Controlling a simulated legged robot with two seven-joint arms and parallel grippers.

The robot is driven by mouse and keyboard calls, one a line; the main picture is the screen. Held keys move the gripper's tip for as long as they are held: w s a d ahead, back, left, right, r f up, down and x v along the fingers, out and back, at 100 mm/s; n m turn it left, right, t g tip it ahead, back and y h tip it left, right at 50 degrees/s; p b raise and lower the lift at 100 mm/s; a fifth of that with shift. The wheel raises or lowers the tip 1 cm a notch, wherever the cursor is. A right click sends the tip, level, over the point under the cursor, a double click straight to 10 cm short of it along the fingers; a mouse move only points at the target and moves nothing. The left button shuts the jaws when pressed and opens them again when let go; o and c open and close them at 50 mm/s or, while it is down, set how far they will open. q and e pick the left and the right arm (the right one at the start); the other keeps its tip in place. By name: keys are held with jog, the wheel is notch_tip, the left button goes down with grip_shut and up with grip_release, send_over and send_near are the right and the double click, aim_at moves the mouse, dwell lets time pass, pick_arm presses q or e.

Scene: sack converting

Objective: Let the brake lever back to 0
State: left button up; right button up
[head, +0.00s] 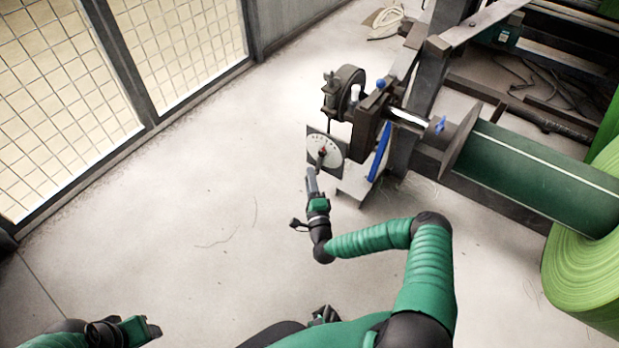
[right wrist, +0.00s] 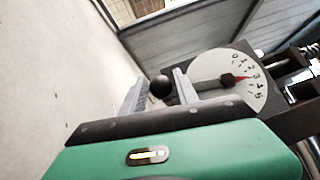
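The brake lever is a short arm with a black ball knob (right wrist: 160,86), in front of a round white dial (right wrist: 232,82) numbered 0 to 5. Its red pointer (right wrist: 240,78) lies near 3. In the head view the dial (head: 325,150) stands on the brake stand, its numbers too small to read. My right gripper (head: 311,178) is at the dial's lower left. In the right wrist view its fingers (right wrist: 159,88) are apart, one on each side of the knob, with no clear grip on it. My left gripper (head: 145,328) is low at the left; its fingers are unclear.
A blue handle (head: 380,151) and dark brackets stand just right of the dial. A green roller (head: 540,170) and a light green roll (head: 590,270) are at the right. A mesh fence (head: 190,45) runs along the upper left. The floor left of the dial is clear.

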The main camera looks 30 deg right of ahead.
grip_shut()
jog(key=shift+s+f, duration=0.1)
jog(key=shift+f, duration=0.05)
dwell(0.9)
